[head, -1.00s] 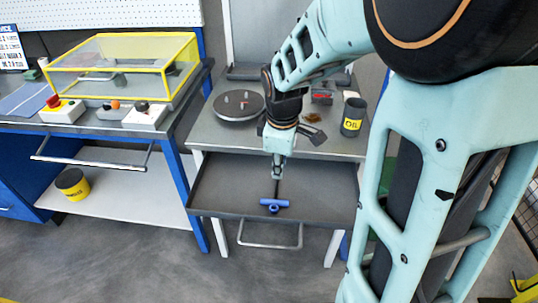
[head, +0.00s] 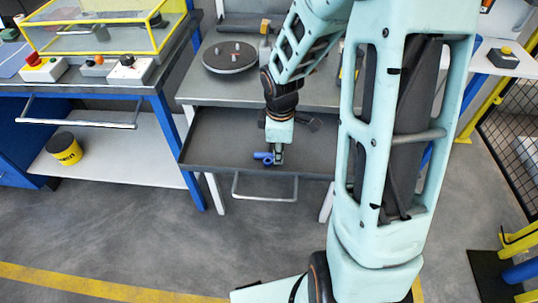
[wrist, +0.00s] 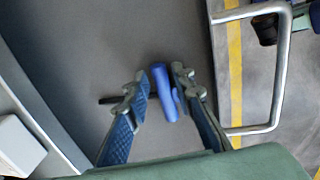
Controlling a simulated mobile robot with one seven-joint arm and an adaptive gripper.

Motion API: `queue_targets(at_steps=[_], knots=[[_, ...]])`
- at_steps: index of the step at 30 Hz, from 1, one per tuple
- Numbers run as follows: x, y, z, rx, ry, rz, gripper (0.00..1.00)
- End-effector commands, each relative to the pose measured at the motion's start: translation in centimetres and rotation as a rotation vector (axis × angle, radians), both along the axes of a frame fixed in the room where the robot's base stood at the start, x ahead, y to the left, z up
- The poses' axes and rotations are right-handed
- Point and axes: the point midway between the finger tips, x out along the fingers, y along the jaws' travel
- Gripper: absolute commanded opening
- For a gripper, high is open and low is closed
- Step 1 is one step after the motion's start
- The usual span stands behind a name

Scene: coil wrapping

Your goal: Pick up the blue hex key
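The blue hex key (head: 262,156) lies in the open grey drawer, near its front edge. In the wrist view its blue handle (wrist: 164,90) shows between my two fingers, closer to the right one. A dark shaft end sticks out to the left, past the left finger, which hides the middle of the shaft. My gripper (head: 277,158) points down into the drawer at the key. In the wrist view my gripper (wrist: 160,76) is open, with a gap on the left side of the handle. I cannot tell whether the right finger touches the handle.
The drawer (head: 215,150) has a raised rim and a metal handle (head: 265,198) in front. On the worktop above stand a round dark plate (head: 229,58) and other small items, partly behind my arm. A yellow-framed box (head: 95,35) stands on the left bench.

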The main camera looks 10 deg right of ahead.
Motion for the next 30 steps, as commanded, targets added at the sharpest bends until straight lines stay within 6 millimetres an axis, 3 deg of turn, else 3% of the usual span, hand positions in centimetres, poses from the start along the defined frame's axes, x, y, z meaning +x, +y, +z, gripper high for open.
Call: queue_targets(at_steps=[9,15,30], knots=[[0.11,-0.04,-0.60,0.000,-0.001,-0.001,0.22],[0.11,-0.04,-0.58,0.000,-0.001,-0.001,0.00],[0.21,0.10,0.03,0.000,-0.001,-0.001,0.00]])
